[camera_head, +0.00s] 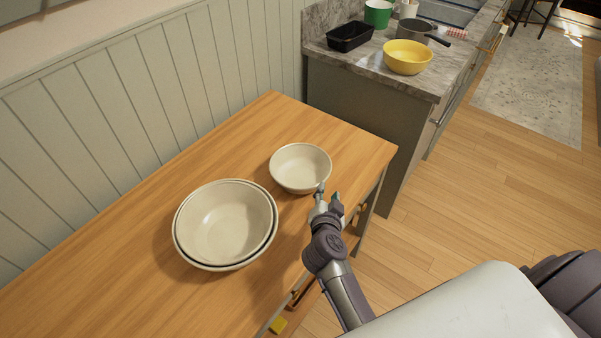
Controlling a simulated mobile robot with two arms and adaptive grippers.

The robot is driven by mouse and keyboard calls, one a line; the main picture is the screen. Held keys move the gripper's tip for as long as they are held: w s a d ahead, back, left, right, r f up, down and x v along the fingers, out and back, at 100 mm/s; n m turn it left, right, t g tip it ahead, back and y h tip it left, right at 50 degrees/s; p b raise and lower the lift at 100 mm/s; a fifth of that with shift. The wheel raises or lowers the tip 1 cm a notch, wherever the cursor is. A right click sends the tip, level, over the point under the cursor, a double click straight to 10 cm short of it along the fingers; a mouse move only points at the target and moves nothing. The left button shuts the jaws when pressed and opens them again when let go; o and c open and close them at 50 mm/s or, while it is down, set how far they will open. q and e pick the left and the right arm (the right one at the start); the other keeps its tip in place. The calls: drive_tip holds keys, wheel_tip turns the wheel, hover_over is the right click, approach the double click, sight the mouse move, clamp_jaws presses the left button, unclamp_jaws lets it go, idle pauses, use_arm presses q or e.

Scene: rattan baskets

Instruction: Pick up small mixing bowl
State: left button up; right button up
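The small mixing bowl (299,163) is cream coloured and stands upright and empty on the wooden table. My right gripper (328,191) is at its near right rim. Its two fingertips are apart, with one overlapping the edge of the bowl in the picture. I cannot tell whether it touches the bowl or whether the rim lies between the fingers. My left gripper is out of view.
Two nested larger cream bowls (225,222) stand left of the small bowl on the wooden table (120,270). A marble counter (375,70) behind holds a yellow bowl (407,58), a black tray (350,36), a grey pot (414,29) and a green container (378,13). A panelled wall borders the table.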

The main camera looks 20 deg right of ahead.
sight(329, 170)
drive_tip(key=b+x, duration=0.1)
drive_tip(key=x, duration=1.1)
drive_tip(key=shift+w+r, duration=0.1)
drive_tip(key=shift+w, duration=0.15)
drive_tip(key=shift+s+r, duration=0.1)
drive_tip(key=shift+c, duration=0.7)
clamp_jaws()
drive_tip(key=shift+r, duration=0.1)
